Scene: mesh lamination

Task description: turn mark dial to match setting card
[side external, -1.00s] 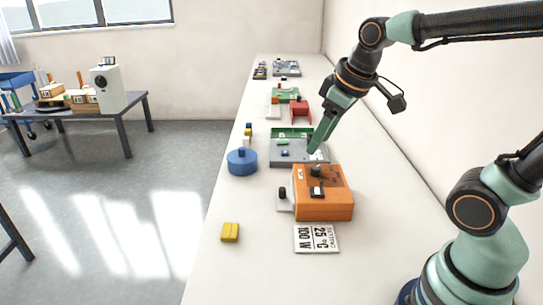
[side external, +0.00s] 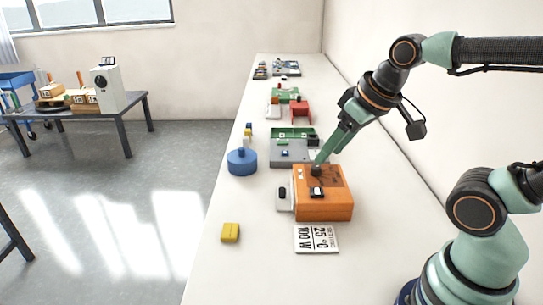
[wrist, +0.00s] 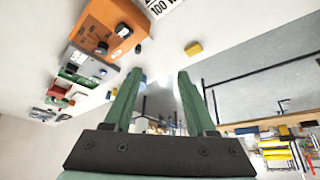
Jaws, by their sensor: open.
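The orange box (side external: 325,208) stands on the bench, with a black knob (side external: 316,171) near its far edge and a second dark dial with a white patch (side external: 317,192) nearer its middle. Which of these is the mark dial, I cannot tell. The setting card (side external: 316,239) lies flat in front of the box and reads 25 °C and 100 W. My gripper (side external: 319,160) is tilted down, its tips just behind or above the far knob; contact is unclear. In the wrist view the fingers (wrist: 158,72) are apart with nothing between them, and the box (wrist: 90,18) is at upper left.
A black side knob (side external: 283,192) sits on a light plate at the box's left. A grey tray (side external: 283,158) stands close behind the box. A blue round container (side external: 242,162) and yellow block (side external: 230,232) lie to the left.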

